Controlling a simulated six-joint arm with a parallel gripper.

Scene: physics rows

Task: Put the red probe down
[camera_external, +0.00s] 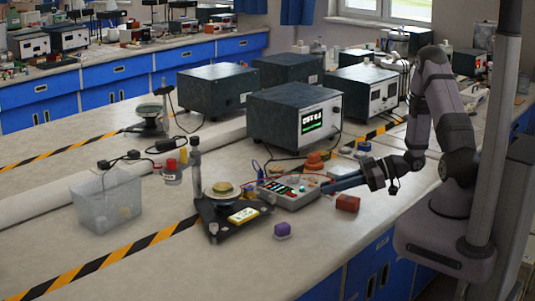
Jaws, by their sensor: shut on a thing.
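My gripper (326,187) reaches in from the right, low over the bench, its long dark blue fingers pointing left. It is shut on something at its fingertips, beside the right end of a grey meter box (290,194). A thin red lead (300,172) arches over this box toward the fingertips, so the held thing looks like the red probe. The probe itself is too small and covered to make out, and I cannot tell whether it touches the bench or the box.
A red block (347,203) lies just below the fingers, and a purple block (282,230) lies nearer the front edge. Orange knobs (314,160) sit behind. A black stand (215,222) and clear bin (108,200) are left. An instrument with a lit display (294,118) stands behind.

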